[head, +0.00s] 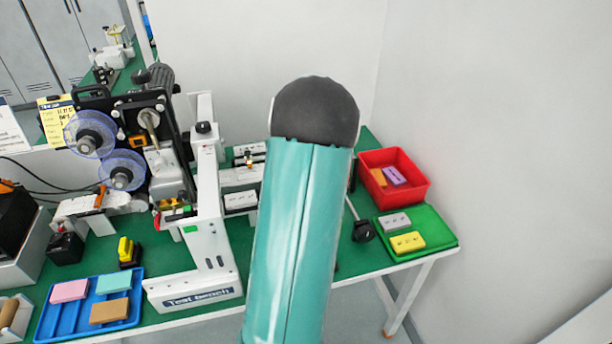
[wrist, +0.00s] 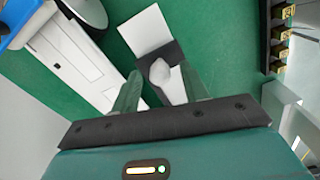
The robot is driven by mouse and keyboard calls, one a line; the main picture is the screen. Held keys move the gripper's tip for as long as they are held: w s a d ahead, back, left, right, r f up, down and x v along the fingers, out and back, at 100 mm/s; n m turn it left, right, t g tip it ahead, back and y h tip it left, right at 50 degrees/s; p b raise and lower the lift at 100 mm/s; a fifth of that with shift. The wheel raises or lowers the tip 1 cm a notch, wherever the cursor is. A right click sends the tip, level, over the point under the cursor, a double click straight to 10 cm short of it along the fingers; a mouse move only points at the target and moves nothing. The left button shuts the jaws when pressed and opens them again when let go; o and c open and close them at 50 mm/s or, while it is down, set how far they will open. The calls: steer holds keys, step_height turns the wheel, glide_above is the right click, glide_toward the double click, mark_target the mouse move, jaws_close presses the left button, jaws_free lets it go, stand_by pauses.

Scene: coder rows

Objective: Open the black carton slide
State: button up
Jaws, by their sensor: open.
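In the wrist view my gripper (wrist: 160,74) is open, with one green finger on each side of a pale rounded knob (wrist: 160,72). A gap shows beside the knob, and I cannot tell whether a finger touches it. The knob sits over a dark grey-black piece (wrist: 174,53), which I take for the black carton slide. A flat white plate (wrist: 145,30) adjoins the dark piece on its far side. In the head view my own teal arm covers the middle, so the gripper and slide are hidden there.
The coder machine (head: 160,125) and white test bench (head: 214,240) stand left of my arm on the green table. A blue tray (head: 75,322) lies front left. A red bin (head: 412,197) and green tray (head: 430,247) are at right. A long white unit (wrist: 75,58) lies left of my fingers.

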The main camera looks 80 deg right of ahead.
step_height(320, 180, up, 14)
stand_by(0.5)
steer(key=shift+f, duration=0.1)
steer(key=shift+h, duration=0.9)
steer(key=w+a+r, duration=0.2)
steer(key=w+a, duration=0.3)
steer(key=w, duration=0.1)
steer(key=w+a+r, duration=0.2)
steer(key=w+a, duration=0.4)
steer(key=w, duration=0.1)
steer(key=w+a+r, duration=0.1)
steer(key=w+a, duration=0.5)
steer(key=shift+w+r, duration=0.4)
steer(key=w+a+r+m+t, duration=0.1)
steer(key=w+a+t, duration=0.15)
steer(key=a, duration=0.95)
steer(key=w+a+t, duration=0.1)
steer(key=w+a, duration=0.2)
steer(key=a, duration=0.9)
steer(key=s+a+f+t+y, duration=0.1)
steer(key=s+a, duration=0.1)
steer(key=a, duration=0.6)
steer(key=s+a+f+m+t, duration=0.1)
steer(key=s+a+f, duration=0.1)
steer(key=a, duration=0.6)
steer(key=shift+s+y, duration=0.4)
steer(key=shift+s, duration=0.2)
